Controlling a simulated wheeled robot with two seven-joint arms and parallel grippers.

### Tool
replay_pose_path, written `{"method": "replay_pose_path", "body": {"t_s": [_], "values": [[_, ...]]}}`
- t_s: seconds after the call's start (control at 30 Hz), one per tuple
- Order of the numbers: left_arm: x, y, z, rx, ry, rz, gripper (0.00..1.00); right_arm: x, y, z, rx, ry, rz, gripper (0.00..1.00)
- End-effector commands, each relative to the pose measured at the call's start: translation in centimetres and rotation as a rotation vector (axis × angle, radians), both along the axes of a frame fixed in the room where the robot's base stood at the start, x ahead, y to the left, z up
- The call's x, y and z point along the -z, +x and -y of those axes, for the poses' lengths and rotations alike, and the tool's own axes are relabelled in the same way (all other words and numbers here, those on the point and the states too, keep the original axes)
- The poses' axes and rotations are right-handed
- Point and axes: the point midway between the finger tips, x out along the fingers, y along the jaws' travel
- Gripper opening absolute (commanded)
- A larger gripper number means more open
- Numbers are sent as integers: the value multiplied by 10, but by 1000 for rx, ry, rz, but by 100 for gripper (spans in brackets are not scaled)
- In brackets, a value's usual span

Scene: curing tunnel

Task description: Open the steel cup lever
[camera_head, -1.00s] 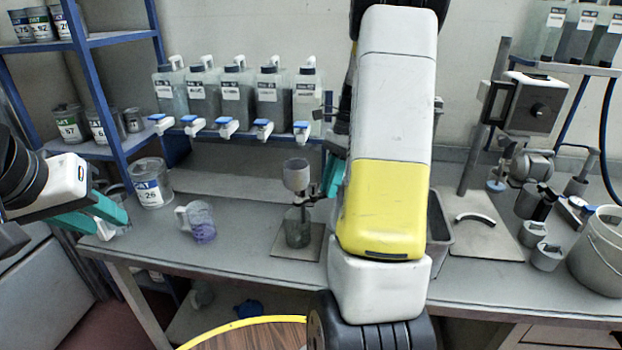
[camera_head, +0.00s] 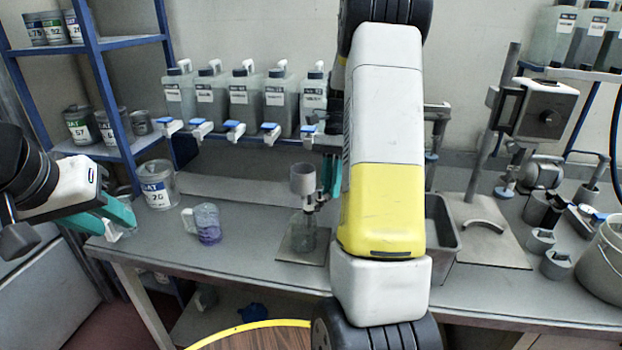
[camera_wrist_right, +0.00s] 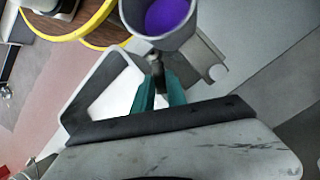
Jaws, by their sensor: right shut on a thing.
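The steel cup (camera_head: 303,178) is a grey cup held above a clear glass beaker (camera_head: 302,234) on a flat stand plate. In the right wrist view the cup (camera_wrist_right: 128,22) holds purple liquid. The small dark lever (camera_wrist_right: 154,60) sticks out from the cup toward my right gripper. My right gripper (camera_wrist_right: 161,84) has its teal fingertips shut on the lever's end. In the head view my right gripper (camera_head: 325,185) is just right of the cup, partly hidden by my arm. My left gripper (camera_head: 122,222) hangs at the table's left end, away from the cup; its finger gap is unclear.
A mug with purple contents (camera_head: 204,223) and a labelled can (camera_head: 158,184) stand left of the cup. Several tapped bottles (camera_head: 246,100) line the rack behind. A grey bin (camera_head: 440,225) stands to the right. Table surface between mug and stand is free.

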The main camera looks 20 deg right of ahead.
Motion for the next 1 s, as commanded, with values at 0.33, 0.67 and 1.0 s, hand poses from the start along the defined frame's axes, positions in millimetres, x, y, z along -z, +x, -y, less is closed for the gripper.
{"method": "replay_pose_path", "body": {"t_s": [0.33, 0.67, 1.0], "values": [[0, 0, 0, 0, 0, 0, 33, -1, 1, 0, -1, -2, 5, 33], [0, 0, 0, 0, 0, 0, 33, -1, 1, 0, 0, 0, 2, 39], [0, 0, 0, 0, 0, 0, 33, -41, 17, 11, 0, -2, 6, 39]]}}
